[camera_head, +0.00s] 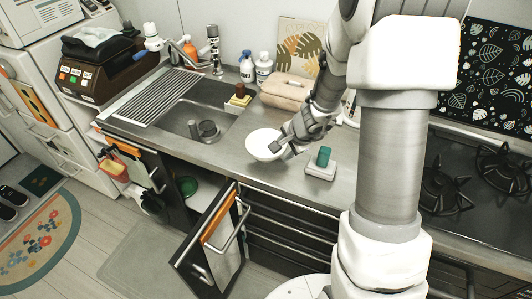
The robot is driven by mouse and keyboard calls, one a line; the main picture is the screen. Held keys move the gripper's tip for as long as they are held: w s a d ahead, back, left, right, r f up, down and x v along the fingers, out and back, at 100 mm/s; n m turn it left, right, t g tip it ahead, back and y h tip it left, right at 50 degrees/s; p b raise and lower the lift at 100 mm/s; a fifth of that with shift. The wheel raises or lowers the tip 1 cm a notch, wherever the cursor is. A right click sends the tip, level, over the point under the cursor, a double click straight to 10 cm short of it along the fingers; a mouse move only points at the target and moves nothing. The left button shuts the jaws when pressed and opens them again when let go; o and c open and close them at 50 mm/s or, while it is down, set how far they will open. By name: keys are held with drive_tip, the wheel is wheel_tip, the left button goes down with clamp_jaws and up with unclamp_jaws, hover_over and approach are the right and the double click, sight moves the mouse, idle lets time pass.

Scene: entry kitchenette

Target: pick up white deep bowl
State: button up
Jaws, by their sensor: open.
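A white deep bowl (261,146) stands on the steel counter, just right of the sink. My gripper (279,148) is at the bowl's right side, reaching down from the upper right. Its fingers are open at the bowl's right rim. The fingertips are small and dark here, and I cannot tell whether they touch the rim. Part of the bowl's right edge is hidden behind the gripper.
A green sponge on a pale holder (321,167) stands close on the right. The sink (190,121) with drying rack is left. White bottles (263,67) and a beige case (287,92) stand behind. A cabinet door (213,240) hangs open below. The stove (470,190) is right.

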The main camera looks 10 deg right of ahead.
sight(278, 157)
drive_tip(key=shift+x, duration=0.85)
drive_tip(key=b+x, duration=0.1)
drive_tip(key=x, duration=0.3)
drive_tip(key=shift+s+f+b, duration=0.1)
drive_tip(key=shift+s+b, duration=0.05)
drive_tip(key=shift+b, duration=0.25)
drive_tip(key=shift+w+a+f, duration=0.15)
drive_tip(key=shift+w+f, duration=0.2)
drive_tip(key=shift+f, duration=0.1)
drive_tip(key=shift+c, duration=0.3)
clamp_jaws()
drive_tip(key=shift+r, duration=0.1)
